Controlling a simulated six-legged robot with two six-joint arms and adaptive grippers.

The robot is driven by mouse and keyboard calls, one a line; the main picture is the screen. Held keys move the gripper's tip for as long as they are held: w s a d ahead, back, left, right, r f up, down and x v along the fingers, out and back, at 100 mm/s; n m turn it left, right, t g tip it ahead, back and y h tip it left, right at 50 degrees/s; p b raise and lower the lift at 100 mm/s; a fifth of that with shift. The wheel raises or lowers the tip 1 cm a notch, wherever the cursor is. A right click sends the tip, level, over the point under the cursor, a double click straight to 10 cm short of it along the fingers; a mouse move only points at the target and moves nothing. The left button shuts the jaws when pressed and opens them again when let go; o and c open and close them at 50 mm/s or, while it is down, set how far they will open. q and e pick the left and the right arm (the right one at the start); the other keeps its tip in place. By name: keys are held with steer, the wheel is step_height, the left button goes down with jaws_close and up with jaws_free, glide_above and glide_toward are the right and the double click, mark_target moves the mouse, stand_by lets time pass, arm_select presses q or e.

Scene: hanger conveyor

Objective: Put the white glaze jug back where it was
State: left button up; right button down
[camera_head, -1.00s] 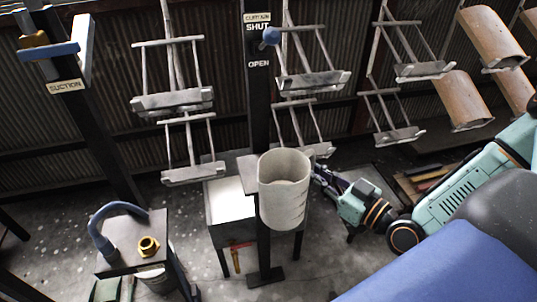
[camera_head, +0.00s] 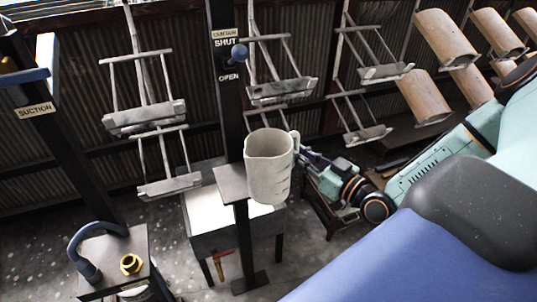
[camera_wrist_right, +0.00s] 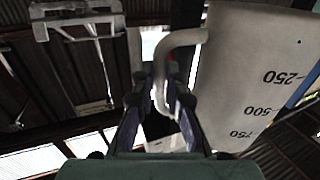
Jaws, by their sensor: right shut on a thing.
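The white glaze jug (camera_head: 268,168) is upright in the head view, its handle on the right toward my right arm. My right gripper (camera_head: 303,158) is shut on that handle from the right. In the right wrist view the jug (camera_wrist_right: 255,75) shows volume marks at right, and its handle (camera_wrist_right: 163,75) runs between the two fingers (camera_wrist_right: 160,105). I cannot tell whether the jug's base touches anything. My left gripper is out of view.
A white-filled tank (camera_head: 205,210) with a red-handled tap (camera_head: 222,254) stands below. A post with a blue curtain lever (camera_head: 239,53) rises behind. Hangers (camera_head: 145,117) and curved tiles (camera_head: 425,97) hang at the back. A suction post (camera_head: 50,130) and hose stand (camera_head: 120,246) are left.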

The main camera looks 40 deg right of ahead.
steer(key=w+f+b, duration=0.3)
steer(key=w+b, duration=0.3)
steer(key=w, duration=0.4)
steer(key=shift+w+a+f+b, duration=0.25)
steer(key=shift+w+a+b, duration=0.05)
steer(key=shift+w+a, duration=0.1)
steer(key=shift+s+a, duration=0.1)
